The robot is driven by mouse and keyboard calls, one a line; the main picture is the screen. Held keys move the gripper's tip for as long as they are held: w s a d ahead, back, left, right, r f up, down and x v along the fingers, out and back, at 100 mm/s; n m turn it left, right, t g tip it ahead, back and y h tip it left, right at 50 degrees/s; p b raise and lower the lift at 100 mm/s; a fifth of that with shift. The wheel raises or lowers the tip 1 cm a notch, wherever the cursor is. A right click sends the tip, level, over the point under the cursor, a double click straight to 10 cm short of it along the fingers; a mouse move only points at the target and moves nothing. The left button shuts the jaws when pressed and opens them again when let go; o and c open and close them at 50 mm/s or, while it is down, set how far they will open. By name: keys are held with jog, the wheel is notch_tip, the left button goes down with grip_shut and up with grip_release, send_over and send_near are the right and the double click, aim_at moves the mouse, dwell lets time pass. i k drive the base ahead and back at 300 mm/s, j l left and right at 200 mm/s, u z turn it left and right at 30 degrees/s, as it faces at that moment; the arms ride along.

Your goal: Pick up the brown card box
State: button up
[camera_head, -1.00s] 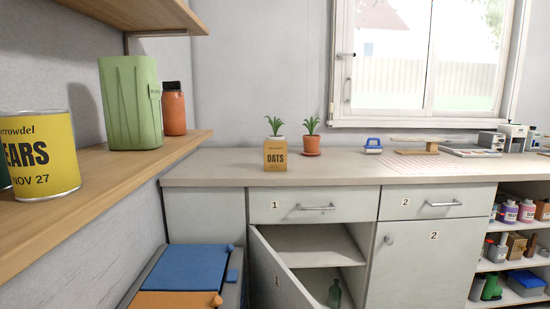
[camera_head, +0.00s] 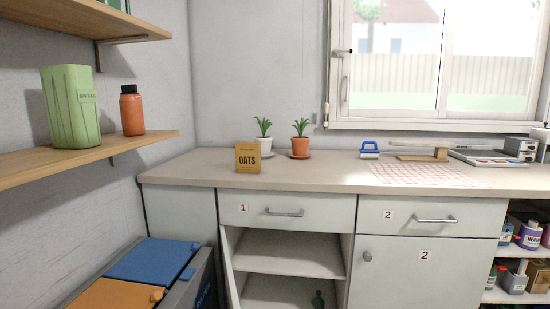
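The brown card box (camera_head: 248,157), marked OATS, stands upright on the countertop (camera_head: 205,172) near its left end, above the drawer labelled 1. Two potted plants stand close behind it: one in a white pot (camera_head: 265,145) and one in a terracotta pot (camera_head: 300,147). The front of the box is fully visible. My gripper is not in view.
A wooden shelf (camera_head: 150,147) on the left holds a green container (camera_head: 70,108) and an orange bottle (camera_head: 131,111). Below are bins with blue (camera_head: 150,259) and orange (camera_head: 115,296) lids. The cupboard under drawer 1 is open. The counter in front of the box is clear.

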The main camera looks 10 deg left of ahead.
aim_at(248, 154)
jog(key=i+l, duration=0.75)
jog(key=i+l+u, duration=0.1)
jog(key=i+l, duration=0.7)
jog(key=i+j, duration=0.25)
jog(key=i, duration=0.25)
jog(key=i+j, duration=0.2)
jog(key=i, duration=0.3)
jog(key=i+j+u, duration=0.1)
jog(key=i+j, duration=0.15)
jog(key=i, duration=0.25)
